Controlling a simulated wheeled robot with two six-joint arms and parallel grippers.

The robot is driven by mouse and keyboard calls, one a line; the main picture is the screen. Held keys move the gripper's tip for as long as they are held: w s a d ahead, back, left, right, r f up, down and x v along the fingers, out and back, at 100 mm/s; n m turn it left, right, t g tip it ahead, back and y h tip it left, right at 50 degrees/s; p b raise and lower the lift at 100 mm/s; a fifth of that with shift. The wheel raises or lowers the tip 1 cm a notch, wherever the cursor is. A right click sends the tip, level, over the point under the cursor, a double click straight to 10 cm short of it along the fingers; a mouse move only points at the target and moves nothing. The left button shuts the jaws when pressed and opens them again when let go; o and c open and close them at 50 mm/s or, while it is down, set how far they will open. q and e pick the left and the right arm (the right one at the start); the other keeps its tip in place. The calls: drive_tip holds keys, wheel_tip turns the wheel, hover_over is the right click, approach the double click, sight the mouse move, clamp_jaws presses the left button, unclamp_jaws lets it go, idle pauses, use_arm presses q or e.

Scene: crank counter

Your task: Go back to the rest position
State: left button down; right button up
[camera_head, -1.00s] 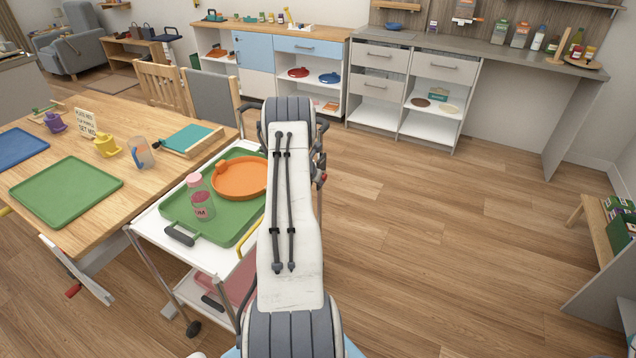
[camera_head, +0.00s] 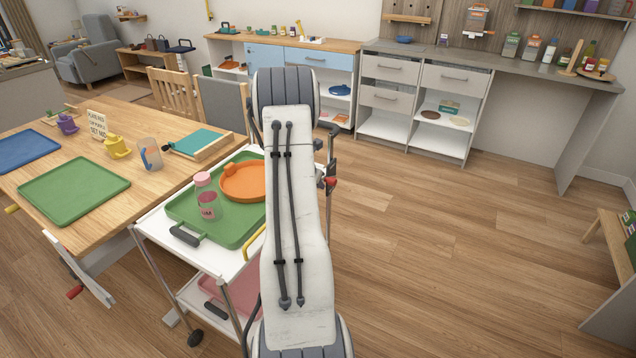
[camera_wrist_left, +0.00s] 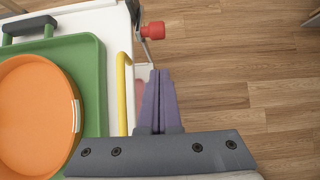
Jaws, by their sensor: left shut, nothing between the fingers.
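My left arm (camera_head: 295,220) rises through the middle of the head view and hides its own gripper there. In the left wrist view my left gripper (camera_wrist_left: 156,78) shows with its purple fingers together and nothing between them. It is over the floor just right of the white cart's edge and the yellow handle (camera_wrist_left: 123,92). A red knob (camera_wrist_left: 153,30) is beyond the fingertips, apart from them. I do not see my right gripper.
The white cart (camera_head: 222,262) carries a green tray (camera_head: 232,232), an orange plate (camera_head: 243,182) and a pink-capped bottle (camera_head: 207,198). A wooden table (camera_head: 75,233) stands left of it. The floor to the right (camera_head: 450,250) is clear. A grey counter (camera_head: 480,62) stands at the back.

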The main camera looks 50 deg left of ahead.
use_arm(q)
drive_tip(key=shift+s+d+r, duration=0.15)
drive_tip(key=shift+s+r, duration=0.15)
drive_tip(key=shift+r, duration=0.25)
